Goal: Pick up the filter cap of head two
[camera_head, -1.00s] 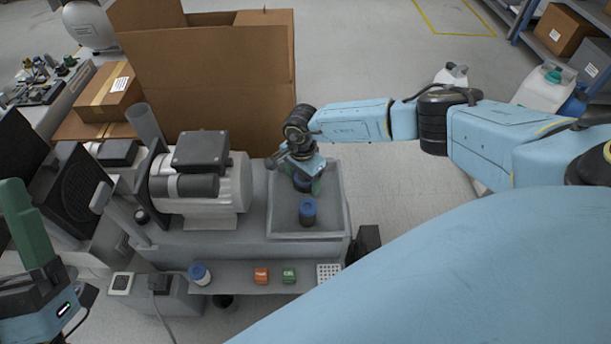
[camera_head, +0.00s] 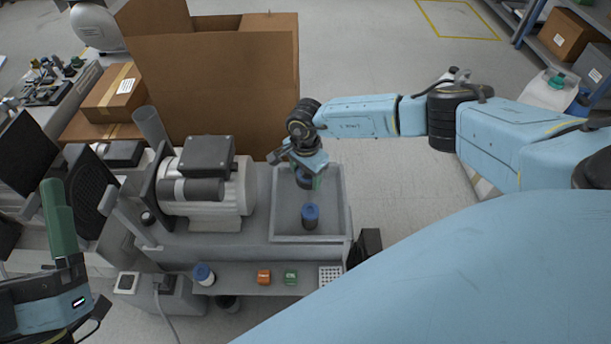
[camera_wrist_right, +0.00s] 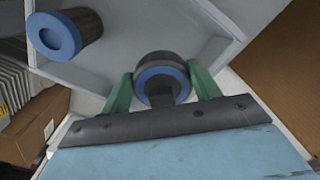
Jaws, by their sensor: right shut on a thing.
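Two dark cylindrical caps with blue rings show at the grey tray (camera_head: 346,215) of the compressor bench. My right gripper (camera_head: 309,180) is shut on the far cap (camera_head: 304,181), over the tray's far part. In the right wrist view, the green fingers of my right gripper (camera_wrist_right: 161,72) press on both sides of this cap (camera_wrist_right: 162,66). The gripper's body hides its lower part. The other cap (camera_head: 310,217) stands free nearer the tray's front; it also shows in the right wrist view (camera_wrist_right: 55,36). My left gripper (camera_head: 60,218) is at the lower left, away from the caps; its opening is unclear.
A motor unit (camera_head: 215,185) stands left of the tray. A large cardboard box (camera_head: 220,90) is behind it. The front ledge carries a blue-topped white jar (camera_head: 203,275), an orange piece (camera_head: 264,276) and a green piece (camera_head: 290,277).

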